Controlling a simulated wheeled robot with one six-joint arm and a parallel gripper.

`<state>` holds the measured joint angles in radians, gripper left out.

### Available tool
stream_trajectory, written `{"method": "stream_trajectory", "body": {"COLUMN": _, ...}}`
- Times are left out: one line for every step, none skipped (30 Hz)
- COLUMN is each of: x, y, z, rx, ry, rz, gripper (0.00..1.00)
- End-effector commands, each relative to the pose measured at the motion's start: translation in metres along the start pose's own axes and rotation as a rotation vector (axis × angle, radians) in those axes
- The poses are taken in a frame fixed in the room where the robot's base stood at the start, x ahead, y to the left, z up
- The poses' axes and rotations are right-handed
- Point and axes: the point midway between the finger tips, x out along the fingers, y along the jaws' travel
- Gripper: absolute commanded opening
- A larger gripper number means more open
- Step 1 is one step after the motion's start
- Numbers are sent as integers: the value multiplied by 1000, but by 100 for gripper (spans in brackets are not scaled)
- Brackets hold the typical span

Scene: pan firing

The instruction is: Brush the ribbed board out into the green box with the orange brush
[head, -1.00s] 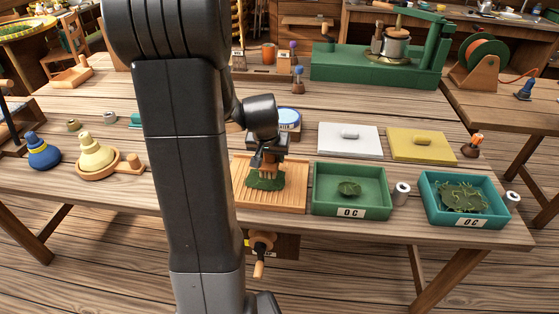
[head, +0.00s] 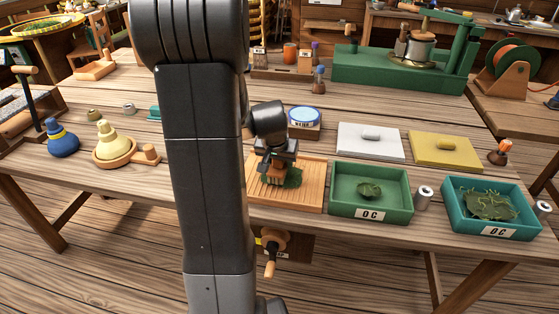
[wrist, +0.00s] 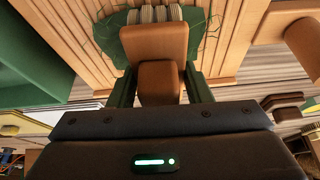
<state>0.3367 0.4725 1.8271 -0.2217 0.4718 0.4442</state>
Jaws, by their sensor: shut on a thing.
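My gripper (head: 273,164) is shut on the orange brush (head: 272,180), over the ribbed board (head: 308,192). In the wrist view the brush (wrist: 155,45) sits between the fingers of my gripper (wrist: 159,86), its pale bristles pointing away at the top. Dark green leaf matter (head: 294,177) lies on the board at the brush; the wrist view shows this leaf matter (wrist: 113,38) on both sides of the bristles. The green box (head: 341,208), labelled OC, stands just right of the board and holds a small green clump (head: 368,191). Bristle contact is partly hidden.
A teal box (head: 459,222) with a larger leaf clump stands farther right. Small cylinders (head: 423,197) stand beside the boxes. White (head: 369,143) and yellow (head: 445,149) lids lie behind. A blue-topped tin (head: 304,121) stands behind the board. My arm hides the table left of it.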

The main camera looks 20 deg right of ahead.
Motion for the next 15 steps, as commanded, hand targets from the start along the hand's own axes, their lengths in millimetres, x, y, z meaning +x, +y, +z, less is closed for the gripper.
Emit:
{"method": "stream_trajectory", "body": {"x": 13, "y": 0, "z": 5, "rx": 0, "ry": 0, "rz": 0, "gripper": 0}}
{"method": "stream_trajectory", "body": {"x": 17, "y": 0, "z": 7, "rx": 0, "ry": 0, "rz": 0, "gripper": 0}}
{"method": "stream_trajectory", "body": {"x": 22, "y": 0, "z": 9, "rx": 0, "ry": 0, "rz": 0, "gripper": 0}}
{"method": "stream_trajectory", "body": {"x": 21, "y": 2, "z": 8, "rx": 2, "ry": 1, "rz": 0, "gripper": 0}}
{"method": "stream_trajectory", "body": {"x": 15, "y": 9, "z": 6, "rx": 4, "ry": 1, "rz": 1, "gripper": 0}}
{"method": "stream_trajectory", "body": {"x": 14, "y": 15, "z": 6, "rx": 5, "ry": 0, "rz": 1, "gripper": 0}}
{"method": "stream_trajectory", "body": {"x": 14, "y": 19, "z": 6, "rx": 5, "ry": -1, "rz": 2, "gripper": 0}}
{"method": "stream_trajectory", "body": {"x": 14, "y": 24, "z": 6, "rx": 5, "ry": -1, "rz": 2, "gripper": 0}}
{"method": "stream_trajectory", "body": {"x": 13, "y": 29, "z": 6, "rx": 5, "ry": -1, "rz": 2, "gripper": 0}}
{"method": "stream_trajectory", "body": {"x": 13, "y": 33, "z": 6, "rx": 5, "ry": -1, "rz": 2, "gripper": 0}}
{"method": "stream_trajectory", "body": {"x": 13, "y": 38, "z": 6, "rx": 5, "ry": 0, "rz": 2, "gripper": 0}}
{"method": "stream_trajectory", "body": {"x": 15, "y": 36, "z": 7, "rx": 0, "ry": 0, "rz": 0, "gripper": 0}}
{"method": "stream_trajectory", "body": {"x": 14, "y": 35, "z": 7, "rx": -1, "ry": 1, "rz": 0, "gripper": 0}}
{"method": "stream_trajectory", "body": {"x": 14, "y": 35, "z": 6, "rx": -1, "ry": 1, "rz": 0, "gripper": 0}}
{"method": "stream_trajectory", "body": {"x": 12, "y": 35, "z": 6, "rx": -1, "ry": 1, "rz": 0, "gripper": 0}}
